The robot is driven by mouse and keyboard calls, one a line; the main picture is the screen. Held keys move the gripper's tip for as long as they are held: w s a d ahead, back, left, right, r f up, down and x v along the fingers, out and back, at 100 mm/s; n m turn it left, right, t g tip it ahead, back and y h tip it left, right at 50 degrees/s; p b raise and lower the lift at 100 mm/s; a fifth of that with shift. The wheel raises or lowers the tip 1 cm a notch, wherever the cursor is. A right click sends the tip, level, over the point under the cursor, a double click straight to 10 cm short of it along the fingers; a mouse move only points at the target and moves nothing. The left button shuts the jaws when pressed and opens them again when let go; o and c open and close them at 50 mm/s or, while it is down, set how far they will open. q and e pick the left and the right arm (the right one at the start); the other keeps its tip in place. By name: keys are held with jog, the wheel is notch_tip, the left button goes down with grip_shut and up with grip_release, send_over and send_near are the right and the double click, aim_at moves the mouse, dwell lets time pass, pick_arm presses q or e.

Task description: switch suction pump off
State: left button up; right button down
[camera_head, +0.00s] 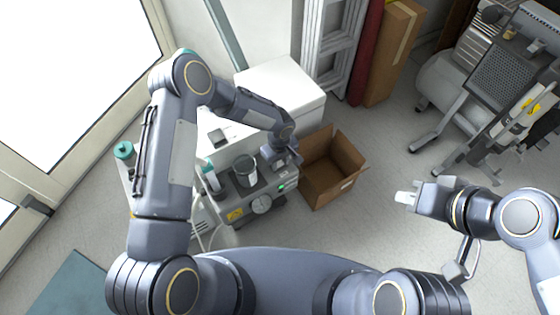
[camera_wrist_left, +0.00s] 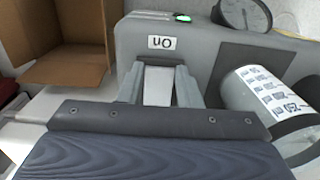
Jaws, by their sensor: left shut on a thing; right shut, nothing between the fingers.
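The suction pump (camera_head: 228,203) is a grey unit with a round gauge, standing left of centre in the head view. In the left wrist view its body (camera_wrist_left: 135,38) fills the upper middle. It bears an upside-down "On" label (camera_wrist_left: 168,43) and a lit green indicator (camera_wrist_left: 182,15). My left gripper (camera_head: 287,162) is at the pump's right end. In the left wrist view its fingers (camera_wrist_left: 158,88) are shut on a pale piece just below the label, which looks like the switch. My right gripper (camera_head: 407,198) is shut and empty, away from the pump over open floor.
A clear jar with markings (camera_wrist_left: 260,90) stands on the pump near my left fingers. An open cardboard box (camera_head: 347,157) stands right of the pump. A white cabinet (camera_head: 290,85) is behind. Grey wheeled equipment (camera_head: 450,85) stands at the upper right. Floor at centre right is clear.

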pick_arm(q)
jog(key=shift+w+a+r+g+h, duration=0.1)
jog(key=shift+w+a+g+h, duration=0.1)
jog(key=shift+g+h, duration=0.25)
jog(key=shift+w+a+g, duration=0.1)
jog(key=shift+g, duration=0.25)
jog(key=shift+r+g+h, duration=0.15)
jog(key=shift+g+h, duration=0.15)
jog(key=shift+h, duration=0.15)
jog(key=o, duration=1)
jog(key=shift+r, duration=0.1)
jog(key=v, duration=0.7)
jog(key=shift+w+r+p, duration=0.15)
jog(key=shift+r+p, duration=0.15)
jog(key=shift+p, duration=0.1)
